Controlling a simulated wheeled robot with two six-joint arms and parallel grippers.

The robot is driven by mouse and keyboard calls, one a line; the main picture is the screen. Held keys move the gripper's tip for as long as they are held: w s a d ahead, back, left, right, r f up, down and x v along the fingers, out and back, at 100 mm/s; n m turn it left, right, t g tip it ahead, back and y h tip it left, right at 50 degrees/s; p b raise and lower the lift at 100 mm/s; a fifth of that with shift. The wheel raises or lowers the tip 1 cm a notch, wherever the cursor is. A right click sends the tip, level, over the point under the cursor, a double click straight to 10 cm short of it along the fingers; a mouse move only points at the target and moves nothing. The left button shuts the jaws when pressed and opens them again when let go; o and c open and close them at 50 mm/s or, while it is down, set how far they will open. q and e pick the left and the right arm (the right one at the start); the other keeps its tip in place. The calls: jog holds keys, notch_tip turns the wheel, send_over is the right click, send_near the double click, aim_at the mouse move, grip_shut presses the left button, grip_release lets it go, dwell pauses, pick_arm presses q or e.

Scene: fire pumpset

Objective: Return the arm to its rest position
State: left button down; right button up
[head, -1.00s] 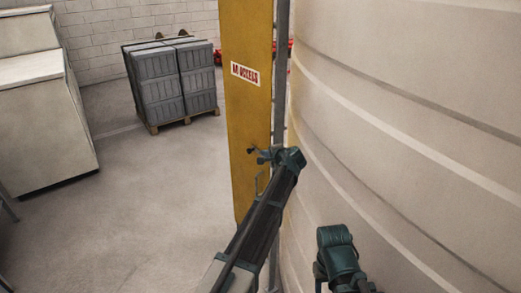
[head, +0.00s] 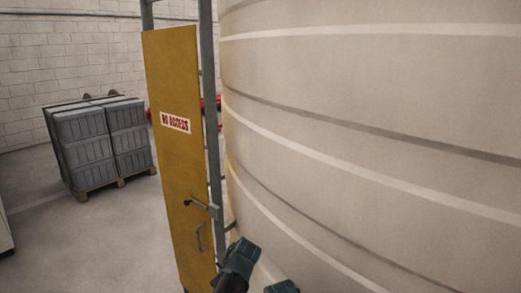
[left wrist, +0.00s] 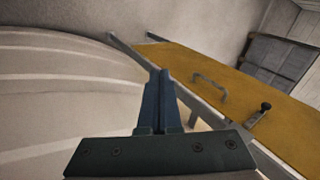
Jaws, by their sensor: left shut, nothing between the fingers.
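My left gripper (left wrist: 163,78) shows in the left wrist view with its two blue fingers together and nothing between them. It is in free space, beside the edge of the yellow NO ACCESS panel (left wrist: 228,72). The panel's grey pull handle (left wrist: 210,84) and dark latch lever (left wrist: 263,110) are to the right of the fingertips.
A large beige ribbed tank (head: 370,130) fills the right side, close to my arms. A grey post (head: 211,110) stands between panel and tank. Grey crates (head: 95,140) sit on a pallet (head: 120,183) at left. The floor (head: 95,235) left of the panel is clear.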

pick_arm(q)
jog(key=s+d+f+n+g+h+b, duration=0.1)
jog(key=s+d+f, duration=0.3)
jog(key=s, duration=0.7)
jog(key=s+d+f+g+h+b, duration=0.2)
jog(key=s+d+f+g+b, duration=0.1)
jog(key=s, duration=0.8)
notch_tip(320, 180, down, 3)
jog(key=shift+s+d+r+n+g+h+b, duration=0.2)
jog(key=shift+d+n+g+h+b, duration=0.15)
jog(key=shift+d, duration=0.25)
